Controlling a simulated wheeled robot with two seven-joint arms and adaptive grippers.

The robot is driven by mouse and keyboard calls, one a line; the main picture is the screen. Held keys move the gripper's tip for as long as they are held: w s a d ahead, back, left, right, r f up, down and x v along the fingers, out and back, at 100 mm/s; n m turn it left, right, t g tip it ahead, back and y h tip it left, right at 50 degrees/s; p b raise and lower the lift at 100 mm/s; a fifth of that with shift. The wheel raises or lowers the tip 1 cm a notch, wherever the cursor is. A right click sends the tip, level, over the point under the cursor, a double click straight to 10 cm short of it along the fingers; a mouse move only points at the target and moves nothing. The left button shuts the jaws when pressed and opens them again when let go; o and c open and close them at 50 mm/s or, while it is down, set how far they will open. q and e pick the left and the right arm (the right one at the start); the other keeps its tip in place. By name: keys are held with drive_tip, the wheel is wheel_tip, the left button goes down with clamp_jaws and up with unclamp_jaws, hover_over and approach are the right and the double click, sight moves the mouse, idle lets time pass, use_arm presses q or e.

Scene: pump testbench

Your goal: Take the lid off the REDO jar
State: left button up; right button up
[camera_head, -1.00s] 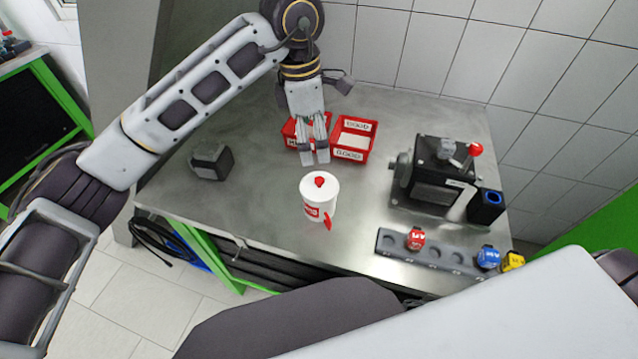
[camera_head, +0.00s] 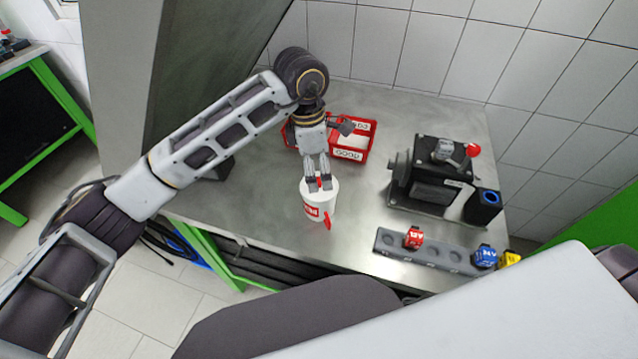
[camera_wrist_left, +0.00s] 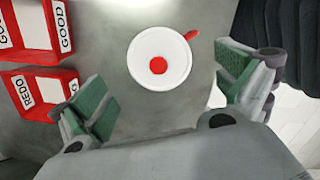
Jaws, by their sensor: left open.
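The white REDO jar (camera_head: 318,208) with red lettering stands upright on the grey workbench, a red piece at its side. Its white lid (camera_head: 331,187) with a red knob is on top; the lid also shows from above in the left wrist view (camera_wrist_left: 149,48), its red knob in the middle. My left gripper (camera_head: 319,187) is open, its fingertips pointing down at the knob in the head view. In the wrist view the two fingers (camera_wrist_left: 165,88) are wide apart, with the lid between and ahead of them. My right gripper is not in view.
Red bins labelled GOOD (camera_head: 368,146) and REDO (camera_wrist_left: 40,92) stand behind the jar. A dark pump device (camera_head: 430,180) is to the right. A grey rack (camera_head: 432,252) with red, blue and yellow blocks lies along the front right. The bench around the jar is clear.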

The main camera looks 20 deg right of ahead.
sight(319, 179)
use_arm(q)
drive_tip(key=shift+f, duration=0.1)
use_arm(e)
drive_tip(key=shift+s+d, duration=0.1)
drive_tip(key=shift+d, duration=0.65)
use_arm(q)
drive_tip(key=shift+f, duration=0.1)
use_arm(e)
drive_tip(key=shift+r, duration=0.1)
use_arm(q)
drive_tip(key=shift+w+f+p, duration=0.15)
drive_tip(key=shift+f+p, duration=0.5)
drive_tip(key=shift+f, duration=0.8)
drive_tip(key=shift+d+f, duration=0.15)
drive_tip(key=shift+f, duration=0.85)
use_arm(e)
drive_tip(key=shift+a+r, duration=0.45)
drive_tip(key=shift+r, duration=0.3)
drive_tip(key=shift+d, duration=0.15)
